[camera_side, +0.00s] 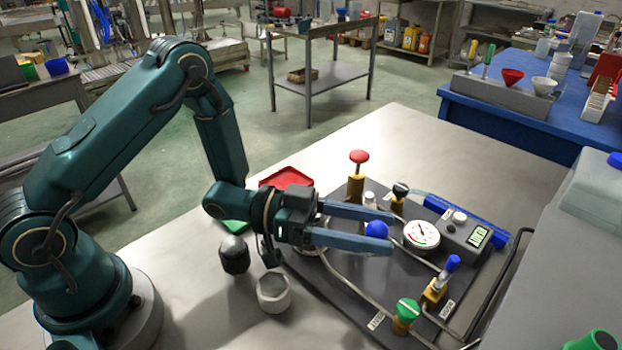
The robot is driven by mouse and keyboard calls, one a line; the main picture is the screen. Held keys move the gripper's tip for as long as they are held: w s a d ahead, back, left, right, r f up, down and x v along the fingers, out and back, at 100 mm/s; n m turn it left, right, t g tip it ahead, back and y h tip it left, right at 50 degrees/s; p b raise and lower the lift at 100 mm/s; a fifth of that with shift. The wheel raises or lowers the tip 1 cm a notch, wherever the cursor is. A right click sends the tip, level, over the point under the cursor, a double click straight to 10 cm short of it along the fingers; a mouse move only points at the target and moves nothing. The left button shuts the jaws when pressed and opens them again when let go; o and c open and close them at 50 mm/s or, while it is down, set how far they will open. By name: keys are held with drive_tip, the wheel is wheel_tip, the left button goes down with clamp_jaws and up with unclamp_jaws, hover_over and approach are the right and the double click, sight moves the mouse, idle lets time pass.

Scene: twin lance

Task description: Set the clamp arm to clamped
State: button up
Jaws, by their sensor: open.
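My gripper (391,231) reaches in from the left over a dark grey panel (347,296), its two long blue fingers spread apart. A blue ball knob (376,229) sits between the fingers near their tips, closest to the near finger; I cannot tell whether it touches. No part is clearly recognisable as the clamp arm; the ball may be its handle, but what it is fixed to is hidden by the fingers and wrist. Whether the clamp is open or clamped cannot be told.
On the panel stand a red-topped valve (358,172), a black-topped valve (399,197), a round gauge (421,234), a digital display (467,234), a blue-handled valve (440,280) and a green-topped valve (406,313).

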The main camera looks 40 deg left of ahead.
drive_tip(key=shift+x, duration=1.95)
clamp_jaws()
